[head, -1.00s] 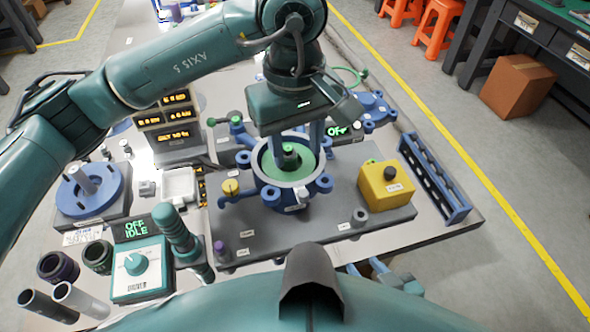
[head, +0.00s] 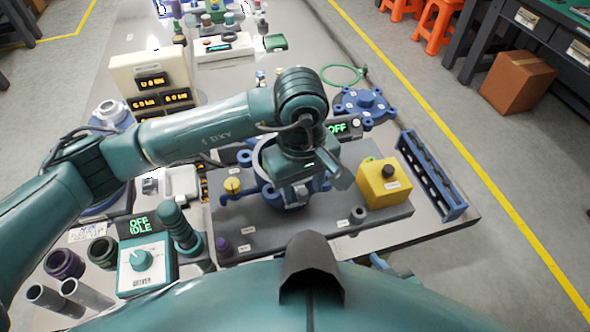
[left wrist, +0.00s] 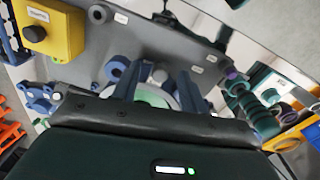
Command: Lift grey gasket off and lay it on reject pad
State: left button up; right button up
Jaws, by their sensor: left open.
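The blue round housing (head: 296,193) stands on the grey base plate, mostly covered by my left wrist in the head view. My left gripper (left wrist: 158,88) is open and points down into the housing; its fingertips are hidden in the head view. In the left wrist view, a green surface (left wrist: 152,98) and a pale rim show between its two fingers. I cannot make out the grey gasket for certain, or whether the fingers touch anything. I cannot identify the reject pad. My right gripper is not in view.
A yellow button box (head: 384,184) and a blue rack (head: 432,176) stand to the right. A teal dial box (head: 142,266) and dark cups stand at the left. The plate is bare front centre.

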pick_arm(q)
jog(key=shift+c, duration=0.3)
grip_shut()
